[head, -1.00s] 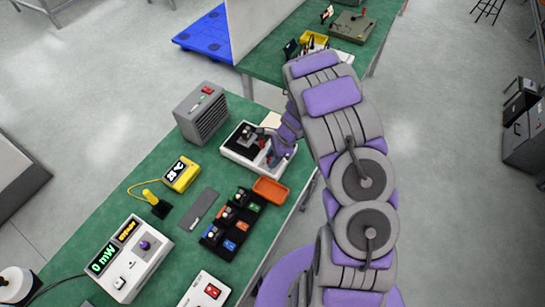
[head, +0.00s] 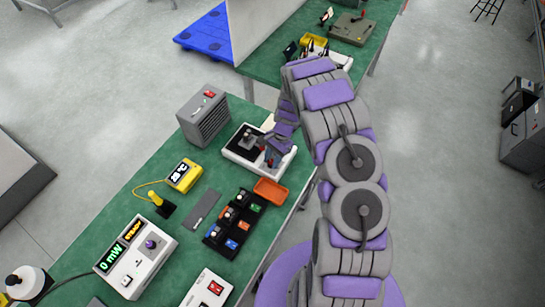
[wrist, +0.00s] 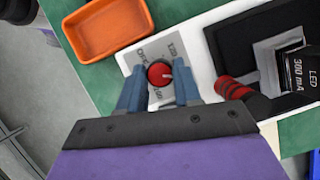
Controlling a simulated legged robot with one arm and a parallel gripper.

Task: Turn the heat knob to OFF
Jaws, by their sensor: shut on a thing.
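The heat knob is a small round red knob with a white pointer line; it shows in the wrist view (wrist: 158,74) on a grey label plate (wrist: 150,55) of the white fixture. Its pointer lies toward the right in that view.
A black socket block with a part labelled LED 300 mA (wrist: 308,80) and a red-and-black ribbed handle (wrist: 233,89) sit right of the fingers. An orange tray (wrist: 108,30) lies left. A grey heater-like box (head: 204,118) stands behind the fixture.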

